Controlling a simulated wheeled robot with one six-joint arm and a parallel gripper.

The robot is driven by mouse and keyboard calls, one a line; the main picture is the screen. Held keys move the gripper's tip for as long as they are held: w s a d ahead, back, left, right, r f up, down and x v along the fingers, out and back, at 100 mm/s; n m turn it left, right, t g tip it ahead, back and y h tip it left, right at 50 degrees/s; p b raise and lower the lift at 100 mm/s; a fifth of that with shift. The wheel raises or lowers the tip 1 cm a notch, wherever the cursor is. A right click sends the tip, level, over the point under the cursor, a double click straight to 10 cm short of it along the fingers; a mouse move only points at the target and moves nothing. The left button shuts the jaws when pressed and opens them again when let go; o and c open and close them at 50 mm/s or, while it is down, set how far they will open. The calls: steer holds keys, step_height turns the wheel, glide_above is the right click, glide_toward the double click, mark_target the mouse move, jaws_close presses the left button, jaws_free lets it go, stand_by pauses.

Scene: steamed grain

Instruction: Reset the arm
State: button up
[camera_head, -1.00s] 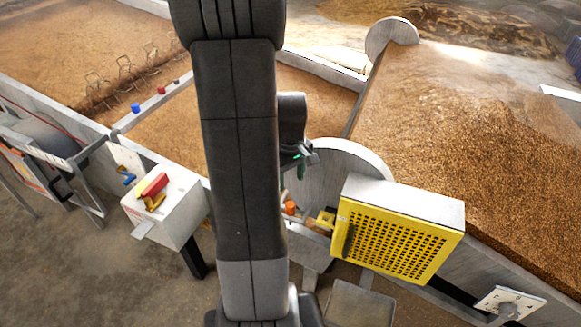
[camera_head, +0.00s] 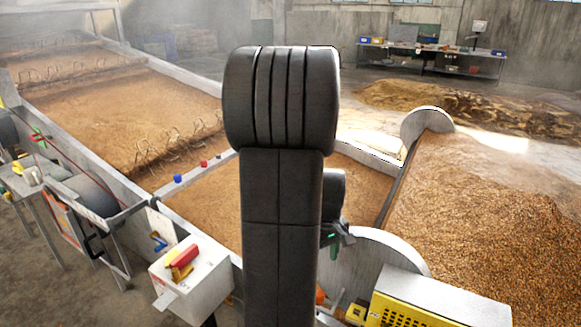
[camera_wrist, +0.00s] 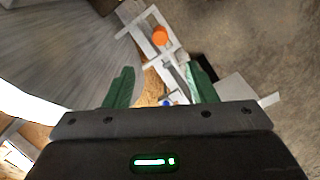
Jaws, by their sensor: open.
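My gripper (camera_wrist: 162,88) shows in the wrist view with its two green fingers apart and nothing between them. It points down over a pale frame with an orange round part (camera_wrist: 159,36). In the head view my dark arm stands upright in the middle, and my gripper (camera_head: 334,246) shows only partly to the right of it, beside the curved grey end wall (camera_head: 385,248) of the grain trough. The rest of the gripper is hidden behind the arm.
A white box with a red handle (camera_head: 195,280) stands at the lower left. A yellow perforated unit (camera_head: 425,312) is at the lower right. Grain-filled troughs (camera_head: 480,205) spread behind. A table (camera_head: 430,58) stands far back by the wall.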

step_height(320, 180, down, 13)
steer(key=shift+f+b, duration=0.2)
steer(key=shift+b, duration=0.2)
steer(key=shift+r+p, duration=0.55)
steer(key=shift+p, duration=0.05)
